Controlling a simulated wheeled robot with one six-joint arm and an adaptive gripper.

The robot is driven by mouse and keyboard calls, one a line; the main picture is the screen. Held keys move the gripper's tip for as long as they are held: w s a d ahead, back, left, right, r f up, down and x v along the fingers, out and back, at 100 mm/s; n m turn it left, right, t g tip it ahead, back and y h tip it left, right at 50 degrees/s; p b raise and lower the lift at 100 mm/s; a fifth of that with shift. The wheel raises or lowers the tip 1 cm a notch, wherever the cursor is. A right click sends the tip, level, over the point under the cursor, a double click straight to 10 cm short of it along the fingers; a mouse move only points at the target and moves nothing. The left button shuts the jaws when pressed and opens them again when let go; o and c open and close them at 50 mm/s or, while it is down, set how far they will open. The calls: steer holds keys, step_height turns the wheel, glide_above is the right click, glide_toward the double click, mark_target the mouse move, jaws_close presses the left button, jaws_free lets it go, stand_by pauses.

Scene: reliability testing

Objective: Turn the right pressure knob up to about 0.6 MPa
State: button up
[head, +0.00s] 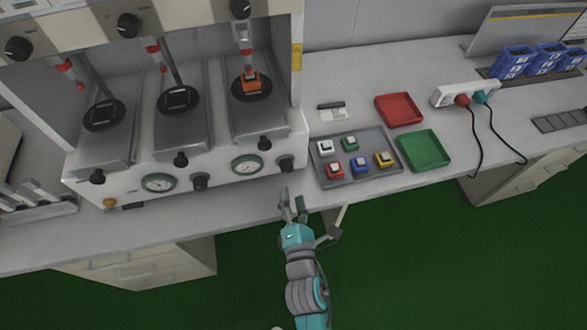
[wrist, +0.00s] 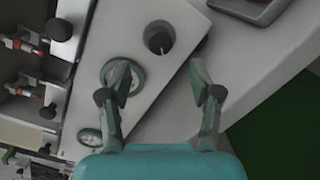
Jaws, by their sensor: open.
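The right pressure knob (head: 285,164) is a black knob on the white test machine's front panel, at its right end. In the wrist view the knob (wrist: 159,38) stands beyond and between my fingertips, clear of both, with a pale mark on its face. The right gauge (head: 246,166) is round, with a green rim, left of the knob; in the wrist view the gauge (wrist: 132,72) is partly behind my left finger. Its needle is too small to read. My gripper (head: 292,207) is open and empty, just in front of the knob; its fingers (wrist: 158,72) are spread wide.
A left gauge (head: 159,184) and left knob (head: 199,181) sit along the same panel. A grey tray (head: 335,183) of coloured switches lies right of the machine, near red (head: 400,109) and green (head: 425,151) trays. The floor before the bench is clear.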

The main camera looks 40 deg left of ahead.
mark_target(288, 171)
steer(key=x, duration=0.8)
steer(key=shift+w+a, duration=0.1)
steer(key=c, duration=1.1)
steer(key=shift+c, duration=0.2)
